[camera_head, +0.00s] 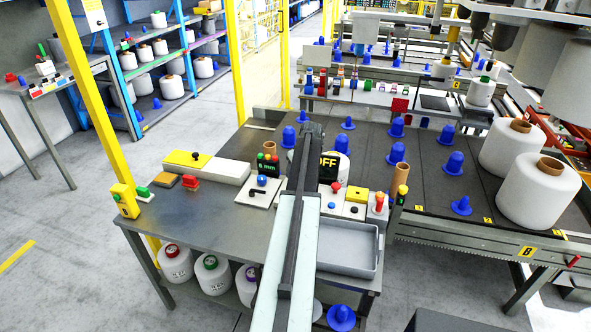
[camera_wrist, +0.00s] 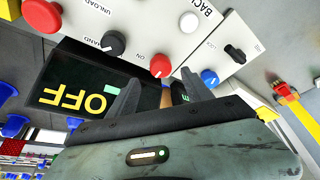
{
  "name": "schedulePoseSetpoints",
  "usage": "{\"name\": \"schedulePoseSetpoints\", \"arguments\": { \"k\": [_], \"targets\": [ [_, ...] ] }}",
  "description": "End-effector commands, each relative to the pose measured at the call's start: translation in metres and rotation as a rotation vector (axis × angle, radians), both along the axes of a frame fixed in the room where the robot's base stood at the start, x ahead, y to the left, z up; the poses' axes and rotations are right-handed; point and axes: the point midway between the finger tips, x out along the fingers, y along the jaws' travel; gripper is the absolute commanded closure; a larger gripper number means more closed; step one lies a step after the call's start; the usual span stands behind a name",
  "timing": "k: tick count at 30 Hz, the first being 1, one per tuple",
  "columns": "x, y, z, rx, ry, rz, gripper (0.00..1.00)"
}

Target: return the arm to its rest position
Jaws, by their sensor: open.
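My arm (camera_head: 298,215) stretches from the bottom of the head view over the grey workbench (camera_head: 190,225), its far end above the control panels. I cannot make out the fingers of my gripper in the head view. In the wrist view, my gripper (camera_wrist: 160,88) shows two dark fingers set apart, with nothing held between them. The fingers point towards a white control panel (camera_wrist: 190,45) with a red button (camera_wrist: 160,66) and a blue button (camera_wrist: 209,77). A dark display (camera_wrist: 55,85) reading OFF is beside the left finger; whether they touch I cannot tell.
A grey tray (camera_head: 348,262) is right of my arm on the bench. A white box with a yellow top (camera_head: 188,160) lies to the left. Blue cones (camera_head: 455,163) and large white bobbins (camera_head: 538,190) stand on the right-hand table. A yellow post (camera_head: 85,85) rises at the left.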

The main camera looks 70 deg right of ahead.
Motion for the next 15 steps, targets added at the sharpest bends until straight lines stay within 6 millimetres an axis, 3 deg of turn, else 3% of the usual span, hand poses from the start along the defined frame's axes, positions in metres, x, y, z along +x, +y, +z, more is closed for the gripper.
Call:
{"name": "schedulePoseSetpoints", "arguments": {
  "k": [1,3,15],
  "targets": [
    [-0.0037,0.0035,0.0183,0.0,0.0,-0.001,0.42],
    [-0.0067,0.0056,0.0249,0.0,0.0,-0.001,0.42],
    [-0.0072,0.0066,0.0234,0.0,0.0,0.0,0.42]
  ]
}}
